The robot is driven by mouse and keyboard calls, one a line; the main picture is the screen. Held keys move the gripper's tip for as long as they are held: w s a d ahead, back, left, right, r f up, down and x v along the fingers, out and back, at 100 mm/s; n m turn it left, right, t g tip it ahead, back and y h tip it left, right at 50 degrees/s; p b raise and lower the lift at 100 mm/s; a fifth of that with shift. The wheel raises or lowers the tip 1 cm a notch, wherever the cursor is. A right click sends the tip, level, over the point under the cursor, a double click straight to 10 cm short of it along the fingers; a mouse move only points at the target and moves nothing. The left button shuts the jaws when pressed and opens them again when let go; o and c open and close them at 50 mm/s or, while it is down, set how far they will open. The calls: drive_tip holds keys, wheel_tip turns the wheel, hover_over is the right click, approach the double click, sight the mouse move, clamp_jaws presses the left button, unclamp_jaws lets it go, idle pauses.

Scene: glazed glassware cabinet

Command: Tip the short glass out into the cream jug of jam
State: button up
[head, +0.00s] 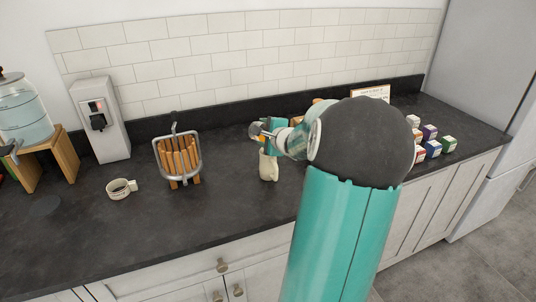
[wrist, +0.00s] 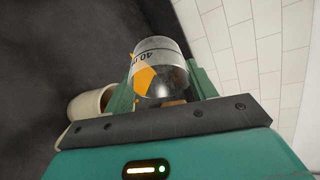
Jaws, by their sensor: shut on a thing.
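The short glass (wrist: 160,68) is clear, with dark "40 m" lettering and an orange patch; I cannot tell if the orange is print or contents. My gripper (wrist: 162,92) is shut on it, a green finger on each side. In the head view my gripper (head: 270,130) holds the glass (head: 256,131) tilted well over, above the counter. The cream jug (head: 268,168) stands upright just below the gripper, its top partly hidden. The jug (wrist: 88,104) also shows at the left of the wrist view, partly behind the gripper. The jam inside is not visible.
A wooden-slatted press (head: 178,160) stands left of the jug, with a small white cup (head: 120,188) further left. A grey dispenser (head: 102,125) and a water jar (head: 24,110) are beyond. Small coloured boxes (head: 433,149) stand at the right. The front counter is clear.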

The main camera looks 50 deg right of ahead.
drive_tip(key=shift+s+d+r, duration=0.1)
drive_tip(key=shift+r, duration=0.1)
drive_tip(key=shift+w+f+g, duration=0.2)
drive_tip(key=shift+w+g, duration=0.2)
drive_tip(key=shift+w, duration=0.05)
idle(0.6)
drive_tip(key=shift+w, duration=0.1)
drive_tip(key=shift+w+f+n+g+y, duration=0.1)
drive_tip(key=shift+w+n+g+y, duration=0.25)
drive_tip(key=shift+g, duration=0.55)
drive_tip(key=shift+w+r+g, duration=0.3)
drive_tip(key=shift+r+g, duration=0.25)
drive_tip(key=shift+g, duration=0.35)
drive_tip(key=shift+r+n+y, duration=0.1)
drive_tip(key=shift+n+y, duration=0.15)
drive_tip(key=shift+g, duration=0.3)
